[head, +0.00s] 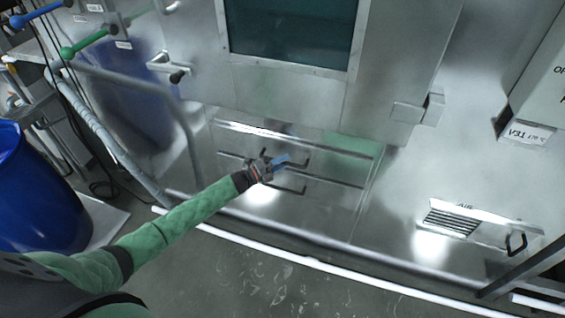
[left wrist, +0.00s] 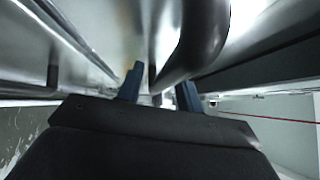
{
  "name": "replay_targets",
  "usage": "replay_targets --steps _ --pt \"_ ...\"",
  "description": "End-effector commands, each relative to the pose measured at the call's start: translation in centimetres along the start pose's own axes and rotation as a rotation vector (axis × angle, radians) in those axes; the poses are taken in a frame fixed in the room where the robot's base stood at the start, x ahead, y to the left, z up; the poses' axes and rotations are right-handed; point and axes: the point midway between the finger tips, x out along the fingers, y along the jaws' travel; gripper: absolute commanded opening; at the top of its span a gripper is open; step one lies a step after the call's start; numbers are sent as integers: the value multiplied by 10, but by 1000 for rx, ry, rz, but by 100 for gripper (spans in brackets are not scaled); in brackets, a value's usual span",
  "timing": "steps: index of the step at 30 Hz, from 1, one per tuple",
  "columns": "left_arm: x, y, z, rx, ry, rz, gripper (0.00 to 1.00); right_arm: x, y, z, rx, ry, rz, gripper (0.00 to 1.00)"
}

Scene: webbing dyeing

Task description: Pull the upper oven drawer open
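The upper oven drawer (head: 235,143) is a flat steel front below the oven's window, and it looks flush with the oven. Its dark bar handle (head: 304,161) sticks out near the middle. My left gripper (head: 281,161) is at this handle, with its blue fingers reaching over the handle's left part. In the left wrist view the handle (left wrist: 197,42) is a thick dark bent bar running in between the two blue fingertips (left wrist: 160,90). The fingers stand apart, with a gap at the left finger. My right gripper is not in view.
A lower drawer handle (head: 290,190) sits just beneath. A blue drum (head: 35,195) stands at the left, beside a grey pipe rail (head: 120,155). A vent grille (head: 452,222) is at the right. The floor (head: 250,275) in front of the oven is clear.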

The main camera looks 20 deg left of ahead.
Motion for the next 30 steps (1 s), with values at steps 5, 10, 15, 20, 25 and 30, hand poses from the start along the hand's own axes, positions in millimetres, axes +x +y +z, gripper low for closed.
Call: replay_targets --steps 5,10,15,20,25,30 --pt "0 0 0 0 0 0 13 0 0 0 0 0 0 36" --pt "0 0 0 0 0 0 0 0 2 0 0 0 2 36" --pt "-2 0 -1 0 0 1 0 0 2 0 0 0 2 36" --pt "-10 -2 -9 -1 0 1 0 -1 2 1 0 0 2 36" --pt "-29 -6 -28 -2 1 3 0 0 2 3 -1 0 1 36" --pt "-56 -13 -56 -3 0 3 0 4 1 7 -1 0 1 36"
